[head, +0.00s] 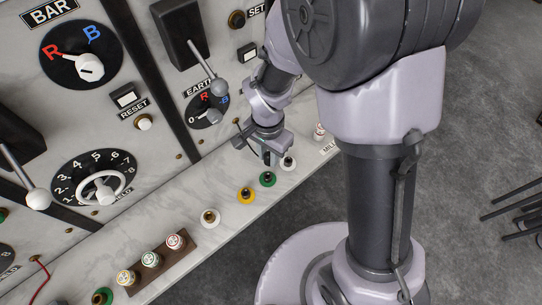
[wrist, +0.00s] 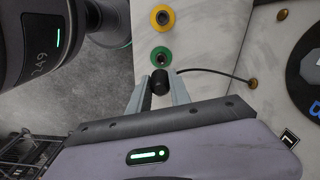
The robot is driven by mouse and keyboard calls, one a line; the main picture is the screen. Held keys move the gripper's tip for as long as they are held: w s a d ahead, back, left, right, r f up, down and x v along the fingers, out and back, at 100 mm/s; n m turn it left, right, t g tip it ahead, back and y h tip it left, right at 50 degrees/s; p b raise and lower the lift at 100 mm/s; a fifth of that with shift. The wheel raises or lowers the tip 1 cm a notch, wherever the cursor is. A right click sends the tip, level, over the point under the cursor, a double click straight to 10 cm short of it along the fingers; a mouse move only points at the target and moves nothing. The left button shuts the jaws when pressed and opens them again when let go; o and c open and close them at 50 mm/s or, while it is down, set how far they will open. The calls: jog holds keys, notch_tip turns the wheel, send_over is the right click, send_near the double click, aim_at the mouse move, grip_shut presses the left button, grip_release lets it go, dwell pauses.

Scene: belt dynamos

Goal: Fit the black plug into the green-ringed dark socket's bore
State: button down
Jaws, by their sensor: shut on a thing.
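My gripper (wrist: 160,82) is shut on the black plug (wrist: 159,84), which sits between its two grey fingers in the wrist view. A thin black cord runs from the plug to the right. The green-ringed socket (wrist: 161,57) with its dark bore lies just beyond the plug in that view, in line with it. In the head view my gripper (head: 267,154) is just above and behind the green-ringed socket (head: 267,180) on the marble ledge. The plug looks apart from the socket; the gap's height is hard to tell.
Another green socket (head: 102,297) is at lower left. A brown block (head: 150,264) holds several capped plugs. The upright panel with knobs and a lever (head: 205,72) stands behind the ledge.

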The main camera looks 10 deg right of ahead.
jog(key=shift+a, duration=0.1)
jog(key=shift+s+a, duration=0.1)
jog(key=shift+a, duration=0.15)
notch_tip(320, 180, down, 6)
jog(key=b, duration=0.5)
jog(key=shift+d+r+b, duration=0.1)
jog(key=shift+b, duration=0.3)
jog(key=shift+f+b, duration=1.7)
jog(key=shift+b, duration=0.35)
dwell(0.7)
jog(key=c, duration=1.1)
grip_release()
jog(key=shift+r, duration=0.1)
notch_tip(320, 180, up, 17)
jog(key=p, duration=0.6)
send_over(267, 155)
jog(key=shift+r, duration=0.2)
